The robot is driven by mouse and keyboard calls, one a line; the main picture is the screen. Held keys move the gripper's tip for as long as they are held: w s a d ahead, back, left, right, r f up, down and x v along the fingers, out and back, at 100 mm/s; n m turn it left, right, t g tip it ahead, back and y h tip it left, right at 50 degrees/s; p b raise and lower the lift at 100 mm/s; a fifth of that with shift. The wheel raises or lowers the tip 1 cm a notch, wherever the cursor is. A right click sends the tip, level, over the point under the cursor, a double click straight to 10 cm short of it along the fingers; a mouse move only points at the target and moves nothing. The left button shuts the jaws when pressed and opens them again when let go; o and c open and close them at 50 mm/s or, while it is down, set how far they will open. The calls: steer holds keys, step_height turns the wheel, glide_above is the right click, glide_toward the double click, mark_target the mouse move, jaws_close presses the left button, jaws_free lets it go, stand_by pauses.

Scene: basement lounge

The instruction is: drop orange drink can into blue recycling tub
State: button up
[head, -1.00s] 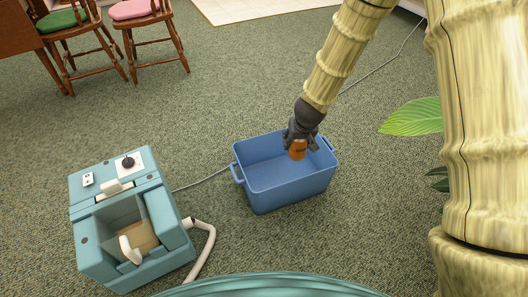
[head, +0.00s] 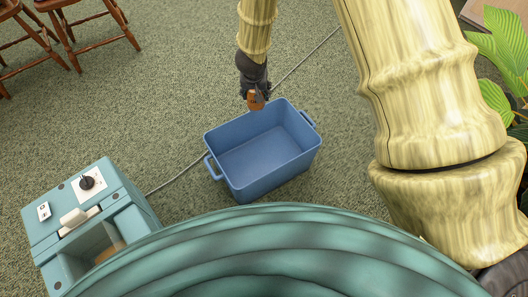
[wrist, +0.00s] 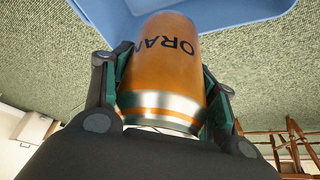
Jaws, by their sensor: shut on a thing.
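The orange drink can (head: 256,101) is held in my gripper (head: 255,94), near the back rim of the blue recycling tub (head: 215,152). In the wrist view the can (wrist: 163,62) fills the middle, with dark letters on its side and a silver end towards the camera. The fingers of my gripper (wrist: 160,85) press on it from both sides. The blue tub (wrist: 225,14) shows beyond the can at the top of the wrist view. The tub stands on the floor, and its visible inside is empty.
A teal machine (head: 95,215) with a switch stands at the lower left. A grey cord (head: 180,177) runs on the green carpet behind the tub. Wooden chairs (head: 70,28) are at the upper left, and a leafy plant (head: 505,70) is at the right.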

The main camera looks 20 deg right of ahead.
steer(key=shift+d+f+m+g+h, duration=0.25)
steer(key=shift+f+m+h, duration=0.1)
steer(key=shift+f+m, duration=0.6)
steer(key=shift+d+f+m+g+h, duration=0.15)
steer(key=shift+f+m+g+h, duration=0.15)
steer(key=shift+f+m, duration=0.65)
steer(key=s+d+f+m+g+h+b, duration=0.1)
steer(key=s+f+m+g+b, duration=0.3)
steer(key=f+m, duration=0.9)
steer(key=s+d+m+b, duration=0.1)
steer(key=s+b, duration=0.2)
steer(key=s, duration=0.1)
steer(key=shift+d+f+g, duration=0.2)
steer(key=shift+g, duration=0.15)
steer(key=shift+h, duration=0.25)
steer(key=o, duration=0.9)
steer(key=shift+r, duration=0.1)
steer(key=v, duration=1.2)
steer(key=shift+d, duration=0.1)
